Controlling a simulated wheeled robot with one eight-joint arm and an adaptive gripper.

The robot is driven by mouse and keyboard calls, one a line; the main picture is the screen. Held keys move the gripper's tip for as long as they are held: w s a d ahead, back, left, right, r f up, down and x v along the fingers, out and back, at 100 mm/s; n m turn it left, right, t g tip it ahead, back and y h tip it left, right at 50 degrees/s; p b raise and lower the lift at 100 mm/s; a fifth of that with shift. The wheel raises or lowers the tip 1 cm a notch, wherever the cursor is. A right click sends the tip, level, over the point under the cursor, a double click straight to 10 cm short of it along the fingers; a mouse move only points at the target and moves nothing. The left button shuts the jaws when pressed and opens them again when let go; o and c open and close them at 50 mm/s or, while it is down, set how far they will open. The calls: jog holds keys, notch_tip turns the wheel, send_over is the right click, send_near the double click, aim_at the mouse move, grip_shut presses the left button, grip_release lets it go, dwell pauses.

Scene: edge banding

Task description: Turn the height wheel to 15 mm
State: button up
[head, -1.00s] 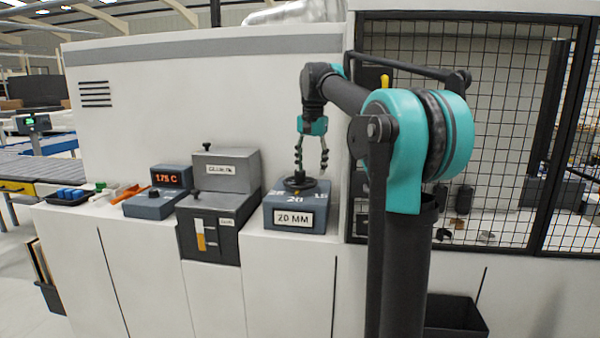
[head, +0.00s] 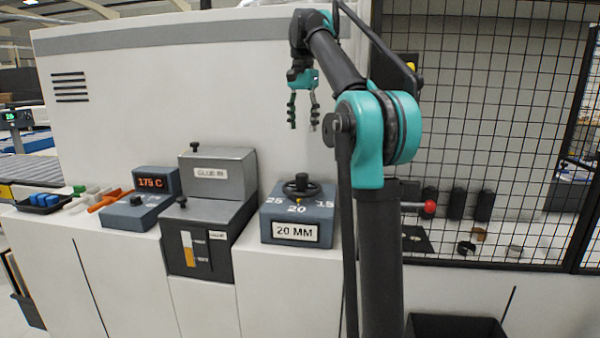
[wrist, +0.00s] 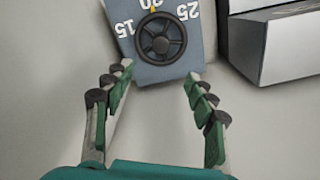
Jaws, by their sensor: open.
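The height wheel (head: 301,187) is a small black handwheel on top of a blue-grey box (head: 291,218). The box's top carries the numbers 25, 20 and 15, and a yellow pointer sits at 20. Its front label (head: 295,232) reads 20 MM. My gripper (head: 303,126) is open and empty, pointing down, well above the wheel and apart from it. In the wrist view the wheel (wrist: 161,39) lies beyond the open fingertips (wrist: 158,72), with the yellow pointer at the 20, whose top is cut off.
The glue unit (head: 217,187) stands just left of the wheel box. Further left are a 175 C display (head: 153,182), an orange-handled tool (head: 109,201) and a tray of blue pieces (head: 45,203). A mesh guard (head: 480,110) stands to the right. The air above the wheel is free.

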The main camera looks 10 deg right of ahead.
aim_at(302, 174)
notch_tip(302, 174, down, 17)
jog(key=shift+w+f, duration=0.15)
jog(key=shift+f, duration=0.05)
dwell(0.5)
jog(key=c, duration=1.2)
jog(key=shift+o, duration=0.2)
